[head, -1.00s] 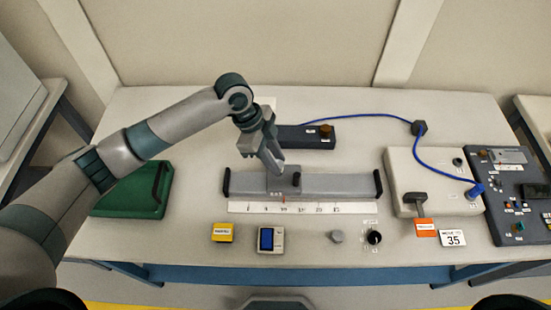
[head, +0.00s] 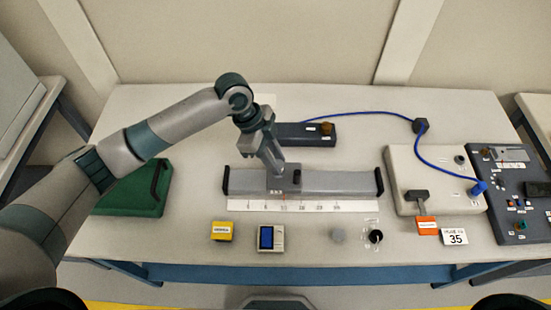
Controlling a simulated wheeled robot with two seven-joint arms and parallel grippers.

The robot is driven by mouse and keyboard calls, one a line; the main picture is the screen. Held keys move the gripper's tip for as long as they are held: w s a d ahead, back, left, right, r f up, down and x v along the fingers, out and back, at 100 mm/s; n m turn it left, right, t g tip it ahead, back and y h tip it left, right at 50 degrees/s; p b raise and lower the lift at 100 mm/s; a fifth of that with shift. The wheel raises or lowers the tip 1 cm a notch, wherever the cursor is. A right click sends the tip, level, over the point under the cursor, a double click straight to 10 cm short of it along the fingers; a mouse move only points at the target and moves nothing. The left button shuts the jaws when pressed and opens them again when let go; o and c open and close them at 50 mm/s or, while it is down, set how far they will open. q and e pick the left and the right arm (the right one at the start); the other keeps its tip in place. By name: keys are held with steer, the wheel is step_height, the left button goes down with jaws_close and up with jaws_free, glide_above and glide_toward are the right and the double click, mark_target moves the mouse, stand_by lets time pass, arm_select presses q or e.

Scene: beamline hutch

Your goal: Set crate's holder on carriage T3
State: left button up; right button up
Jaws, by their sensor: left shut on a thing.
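A long grey rail (head: 335,183) with dark end stops lies mid-table. A grey carriage block (head: 283,182) with a dark knob sits on its left half; its label is too small to read surely. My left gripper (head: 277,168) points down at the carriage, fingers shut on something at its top. The fingers hide this thing, so I cannot tell whether it is the holder or part of the carriage. A green case (head: 130,195) with a black handle, possibly the crate, lies at the left, partly behind my left arm. My right gripper is out of view.
A scale strip (head: 300,205) runs before the rail. A dark block (head: 300,137) with a brown knob stands behind. In front are a yellow box (head: 221,232), a small display (head: 270,239) and a black knob (head: 375,237). A white box (head: 435,165) with a blue cable stands right.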

arm_select(q)
steer(key=shift+f, duration=0.55)
stand_by(0.4)
steer(key=o, duration=1.1)
steer(key=shift+r, duration=0.1)
steer(key=shift+w+a+r+b, duration=0.1)
steer(key=shift+a+r+b, duration=0.1)
steer(key=shift+r+b, duration=0.2)
steer(key=b+v, duration=0.3)
steer(key=v, duration=1.3)
steer(key=shift+r+b, duration=0.2)
steer(key=shift+b, duration=0.15)
